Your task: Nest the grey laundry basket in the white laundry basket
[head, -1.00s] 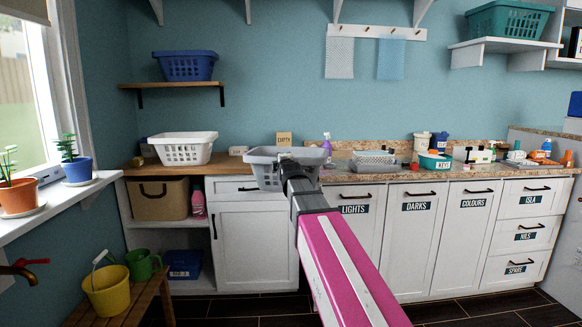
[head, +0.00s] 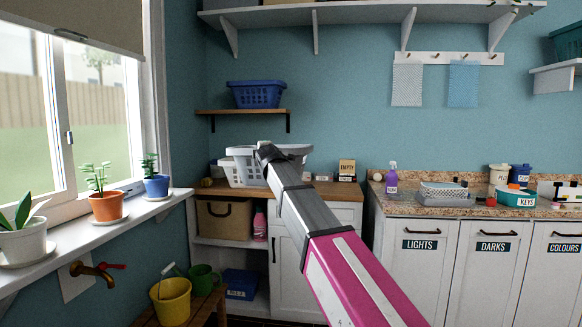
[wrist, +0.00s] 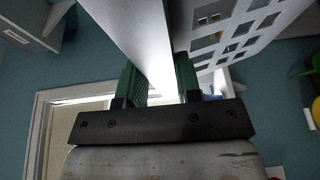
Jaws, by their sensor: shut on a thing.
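The white laundry basket (head: 243,174) stands on the wooden counter in the head view, partly hidden behind my arm. The grey laundry basket (head: 293,149) is held up at its rim by my gripper (head: 264,148); its rim shows at and above the white basket's rim, toward the right. My arm hides much of both baskets, so I cannot tell whether they touch or how far they overlap. In the wrist view, my gripper (wrist: 159,84) has its green fingers shut on a pale panel of the grey basket, with a slotted basket wall beside it.
A blue basket (head: 257,94) sits on the wall shelf (head: 212,111) above. The EMPTY sign (head: 346,167) stands on the wooden counter (head: 335,190) to the right. Potted plants line the windowsill (head: 110,232) at left. A yellow bucket (head: 171,302) stands below.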

